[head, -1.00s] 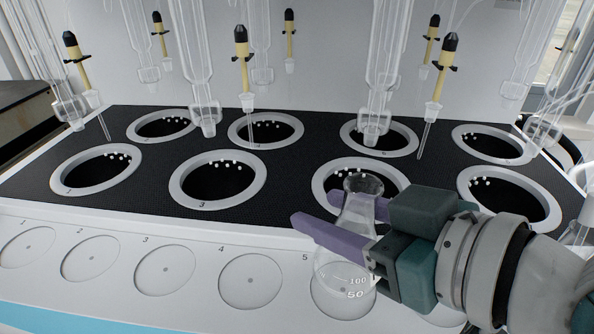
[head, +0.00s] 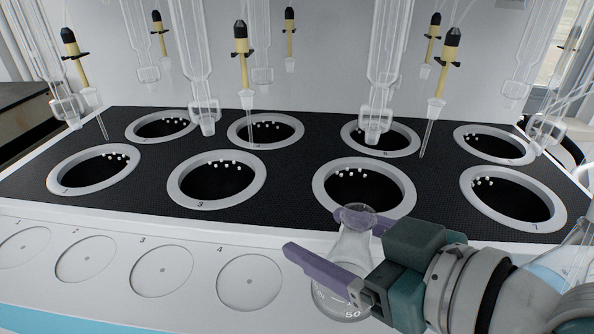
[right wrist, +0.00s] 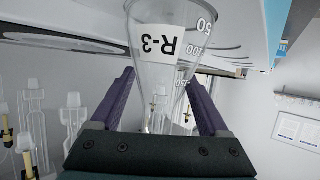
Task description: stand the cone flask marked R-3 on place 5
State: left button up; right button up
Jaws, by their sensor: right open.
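The clear glass cone flask (head: 352,243) is at the front panel, right of place 4, over the spot where place 5 lies; place 5 and its number are hidden behind the flask and gripper. The flask's R-3 label shows upside down in the right wrist view (right wrist: 160,43). My right gripper (head: 312,233) is open, with its purple fingers on either side of the flask. In the wrist view gaps show between the fingers and the glass. I cannot tell whether the flask's base touches the panel. My left gripper is not in view.
Place 4 (head: 250,283), place 3 (head: 161,272) and the other marked circles to the left are empty. Behind them is a black deck with several ringed wells, such as the one marked 3 (head: 216,180). Glass tubes and yellow-stemmed droppers hang above.

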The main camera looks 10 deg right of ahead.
jog(key=shift+r, duration=0.15)
jog(key=p+v, duration=0.1)
jog(key=v, duration=1.1)
jog(key=s+d+f+m+g+h, duration=0.4)
jog(key=s+f+g+h, duration=0.2)
jog(key=s+g, duration=0.2)
jog(key=shift+s+d+f, duration=0.2)
jog(key=shift+d+f, duration=0.05)
jog(key=shift+d, duration=0.05)
notch_tip(320, 180, up, 42)
jog(key=p, duration=4.2)
